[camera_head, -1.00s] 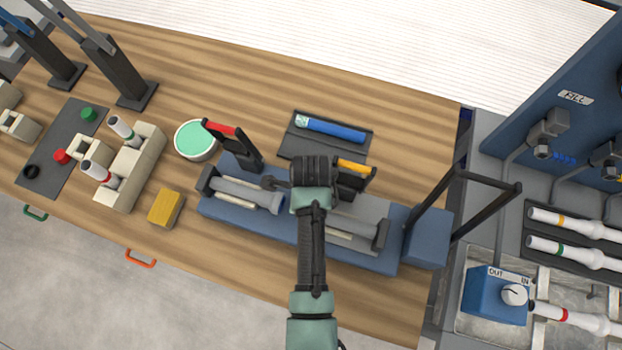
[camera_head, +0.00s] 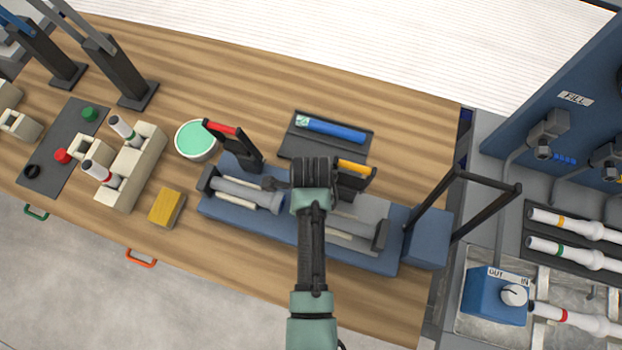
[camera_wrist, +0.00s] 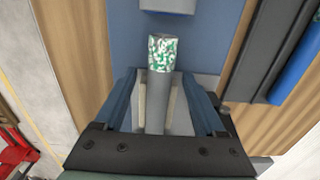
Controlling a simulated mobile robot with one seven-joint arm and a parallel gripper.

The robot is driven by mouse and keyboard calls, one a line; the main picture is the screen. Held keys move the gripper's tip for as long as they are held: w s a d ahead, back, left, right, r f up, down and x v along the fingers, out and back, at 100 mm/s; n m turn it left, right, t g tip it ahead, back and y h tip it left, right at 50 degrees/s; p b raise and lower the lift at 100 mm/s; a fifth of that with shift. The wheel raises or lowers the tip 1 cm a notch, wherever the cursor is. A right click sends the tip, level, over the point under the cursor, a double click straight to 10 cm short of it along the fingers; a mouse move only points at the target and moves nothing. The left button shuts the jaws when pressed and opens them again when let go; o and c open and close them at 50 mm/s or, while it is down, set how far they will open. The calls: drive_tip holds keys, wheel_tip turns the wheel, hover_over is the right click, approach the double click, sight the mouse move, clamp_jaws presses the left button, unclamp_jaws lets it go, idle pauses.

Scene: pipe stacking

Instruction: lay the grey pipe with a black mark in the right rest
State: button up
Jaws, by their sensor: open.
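A blue fixture (camera_head: 285,226) on the bench carries two rests. A grey pipe (camera_head: 248,192) lies in its left rest. Another grey pipe (camera_head: 352,228) lies along the right rest, partly hidden by my arm. In the wrist view this pipe (camera_wrist: 157,105) has a green-and-white speckled end (camera_wrist: 162,53) and sits between pale strips. No black mark can be made out on either pipe. My gripper (camera_wrist: 160,100) is open, with its blue fingers on either side of the right pipe and visible gaps. In the head view its fingertips are hidden.
Red-topped (camera_head: 222,127) and yellow-topped (camera_head: 353,167) black uprights stand behind the rests. A blue pipe (camera_head: 335,130) lies on a dark tray behind. A black frame (camera_head: 486,210) rises at the right end. A green-topped pot (camera_head: 196,140) and yellow block (camera_head: 166,208) are left.

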wheel_tip(320, 180, up, 13)
drive_tip(key=w+r+n+t+b, duration=0.1)
drive_tip(key=w+r+n+t, duration=0.55)
drive_tip(key=w+r, duration=0.6)
drive_tip(key=w+r+n+t, duration=0.3)
drive_tip(key=r+t, duration=0.1)
drive_tip(key=r, duration=0.5)
drive_tip(key=w+r+n+t, duration=0.2)
drive_tip(key=w+r+t, duration=0.15)
drive_tip(key=r, duration=0.55)
drive_tip(key=s+r+n+t, duration=0.5)
drive_tip(key=s+r+t, duration=0.1)
drive_tip(key=r, duration=0.9)
drive_tip(key=s+r+n+t+b, duration=0.1)
drive_tip(key=s+r+n+t, duration=0.4)
drive_tip(key=r, duration=1)
drive_tip(key=s+t, duration=0.2)
drive_tip(key=s, duration=0.2)
drive_tip(key=shift+r, duration=0.35)
